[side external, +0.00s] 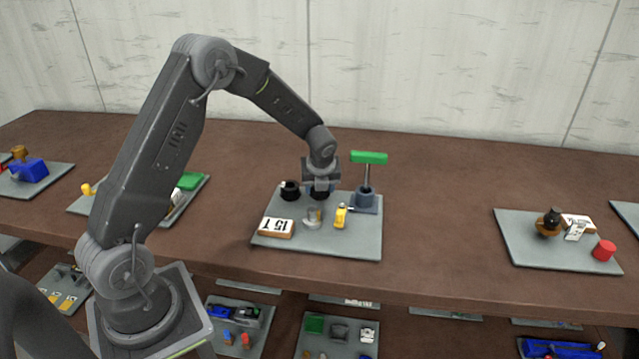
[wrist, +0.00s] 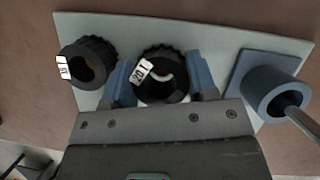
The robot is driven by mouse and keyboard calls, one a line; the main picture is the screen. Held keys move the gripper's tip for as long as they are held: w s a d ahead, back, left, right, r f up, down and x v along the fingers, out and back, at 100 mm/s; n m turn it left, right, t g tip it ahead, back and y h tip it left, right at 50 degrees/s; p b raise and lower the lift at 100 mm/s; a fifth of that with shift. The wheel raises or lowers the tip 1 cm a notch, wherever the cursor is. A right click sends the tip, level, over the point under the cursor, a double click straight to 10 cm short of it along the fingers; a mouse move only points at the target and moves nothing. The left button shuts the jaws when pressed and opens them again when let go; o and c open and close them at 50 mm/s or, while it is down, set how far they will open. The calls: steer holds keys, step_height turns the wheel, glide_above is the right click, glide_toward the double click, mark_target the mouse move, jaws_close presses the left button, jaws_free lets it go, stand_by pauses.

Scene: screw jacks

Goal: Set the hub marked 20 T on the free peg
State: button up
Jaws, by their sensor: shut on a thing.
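The hub marked 20 (wrist: 152,92) is a black ribbed ring with a white tag, between my gripper's blue fingers in the wrist view. My gripper (wrist: 161,80) is shut on it. In the side view my gripper (side external: 319,186) is low over the back of the grey board, with the dark hub (side external: 319,195) under it. I cannot tell whether the hub touches the board. A second black hub (wrist: 84,62) with a white tag is to the left, also seen in the side view (side external: 290,191). I cannot make out a free peg for certain; a grey round part (side external: 313,217) stands in front of my gripper.
A blue-grey socket (side external: 365,201) with an upright screw and green T-handle (side external: 369,157) stands close right of my gripper. A yellow part (side external: 341,216) and a block marked 15 T (side external: 277,228) are at the front of the board (side external: 318,246).

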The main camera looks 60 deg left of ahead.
steer(key=shift+f, duration=0.75)
steer(key=o, duration=1.2)
steer(key=shift+c, duration=0.2)
steer(key=v, duration=1.4)
steer(key=shift+w, duration=0.1)
steer(key=s+d+r+n+t+h, duration=0.1)
steer(key=s+d+r+n, duration=0.2)
steer(key=s+d+n, duration=0.2)
steer(key=s+d+r+n+t+h, duration=0.1)
steer(key=s+d+r+n, duration=0.2)
steer(key=s+n, duration=0.8)
steer(key=s+d+r+n+t+h, duration=0.1)
steer(key=s+d+r+n+h, duration=0.1)
steer(key=s+d+r+n, duration=0.2)
steer(key=s+d+n, duration=0.3)
steer(key=s+n, duration=0.1)
steer(key=shift+s, duration=0.2)
